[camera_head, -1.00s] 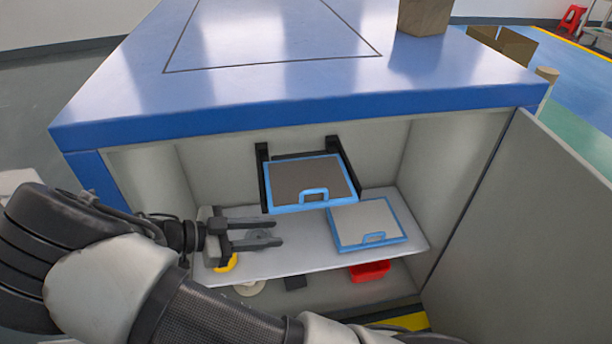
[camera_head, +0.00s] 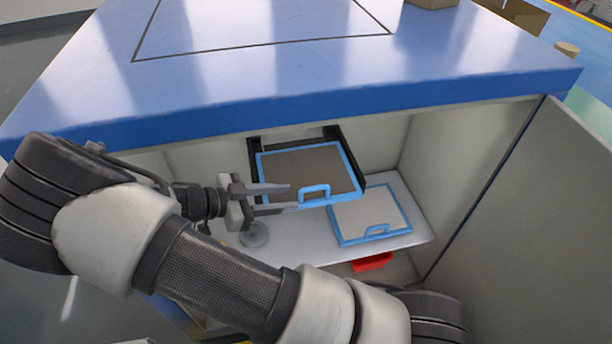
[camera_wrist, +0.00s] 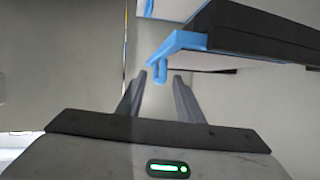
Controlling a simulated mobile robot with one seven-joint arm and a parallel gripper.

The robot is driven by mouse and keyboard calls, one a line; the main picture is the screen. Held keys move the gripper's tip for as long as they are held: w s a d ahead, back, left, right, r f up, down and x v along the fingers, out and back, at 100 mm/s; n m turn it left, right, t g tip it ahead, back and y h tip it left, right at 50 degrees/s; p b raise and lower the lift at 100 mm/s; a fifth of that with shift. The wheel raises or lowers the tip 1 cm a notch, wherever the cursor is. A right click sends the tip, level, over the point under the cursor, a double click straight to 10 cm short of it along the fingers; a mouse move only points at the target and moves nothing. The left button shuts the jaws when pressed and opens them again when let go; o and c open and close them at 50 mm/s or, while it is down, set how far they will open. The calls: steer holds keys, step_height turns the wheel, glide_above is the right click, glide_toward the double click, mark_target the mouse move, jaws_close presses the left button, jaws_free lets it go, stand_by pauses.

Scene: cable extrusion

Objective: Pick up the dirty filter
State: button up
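The dirty filter (camera_head: 298,168) has a dark grey face, a blue frame and a blue front handle (camera_head: 314,193). It sits in a black slide-out holder (camera_head: 254,160) in the cabinet. My gripper (camera_head: 290,197) is open and empty, its fingers pointing right, just left of the handle in the head view. In the wrist view the blue handle (camera_wrist: 160,74) hangs just beyond the fingertips of my gripper (camera_wrist: 167,80), with no visible hold on it. A second filter (camera_head: 366,218), with a light face and blue frame, lies on the shelf below and to the right.
The shelf (camera_head: 290,258) lies below my gripper, with a clear round object (camera_head: 254,236) on it. A red bin (camera_head: 372,262) is lower down. The blue cabinet top (camera_head: 300,92) overhangs above, and the open door (camera_head: 525,215) stands on the right.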

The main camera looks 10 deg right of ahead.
mark_target(299, 194)
steer(key=x, duration=0.3)
steer(key=b+x, duration=0.1)
steer(key=x, duration=0.1)
steer(key=shift+w+d, duration=0.25)
steer(key=shift+w, duration=0.1)
steer(key=shift+c, duration=0.4)
jaws_close()
